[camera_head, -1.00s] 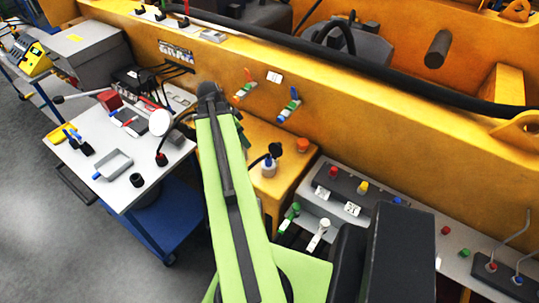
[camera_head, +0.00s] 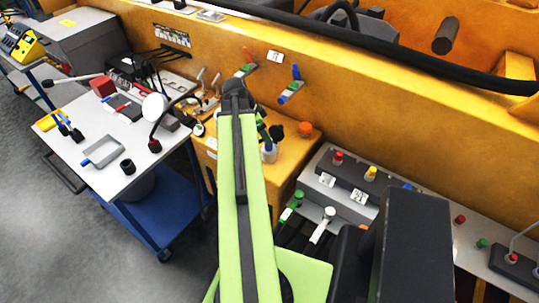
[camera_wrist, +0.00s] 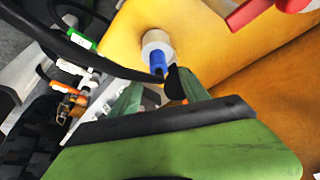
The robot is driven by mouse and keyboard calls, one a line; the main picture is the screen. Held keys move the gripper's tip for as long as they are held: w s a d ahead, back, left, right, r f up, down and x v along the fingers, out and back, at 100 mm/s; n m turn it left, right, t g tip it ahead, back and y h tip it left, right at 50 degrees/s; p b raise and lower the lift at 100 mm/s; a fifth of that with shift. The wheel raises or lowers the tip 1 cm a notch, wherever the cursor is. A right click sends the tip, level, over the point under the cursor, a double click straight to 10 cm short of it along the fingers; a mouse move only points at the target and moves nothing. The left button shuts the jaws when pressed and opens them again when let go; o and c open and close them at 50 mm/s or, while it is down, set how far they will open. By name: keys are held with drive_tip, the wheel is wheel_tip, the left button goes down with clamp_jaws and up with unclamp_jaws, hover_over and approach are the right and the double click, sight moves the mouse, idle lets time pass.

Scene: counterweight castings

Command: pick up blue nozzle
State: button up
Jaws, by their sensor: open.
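The blue nozzle (camera_wrist: 158,61) stands out from a pale round body (camera_wrist: 155,42) on the yellow surface in the wrist view. In the head view, the pale body (camera_head: 269,156) with a little blue at its top is just right of my arm. My gripper (camera_wrist: 158,88) has green fingers reaching toward the nozzle, with a dark tip close beside it. The fingers are apart and hold nothing. Whether a finger touches the nozzle cannot be told. In the head view my gripper (camera_head: 264,130) is partly hidden behind my arm.
An orange knob (camera_head: 305,129) stands to the right on the yellow ledge (camera_head: 285,170). A grey control box (camera_head: 345,195) with coloured buttons lies further right. A cluttered white cart (camera_head: 110,175) stands left. The yellow machine wall (camera_head: 390,120) rises behind. A dark curved hose-like shape (camera_wrist: 85,52) crosses the wrist view.

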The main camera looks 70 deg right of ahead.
sight(269, 147)
drive_tip(key=b+x, duration=0.5)
drive_tip(key=shift+s+f, duration=0.1)
drive_tip(key=shift+f, duration=0.15)
drive_tip(key=shift+r, duration=0.2)
drive_tip(key=shift+a+p, duration=0.1)
drive_tip(key=shift+p, duration=0.2)
clamp_jaws()
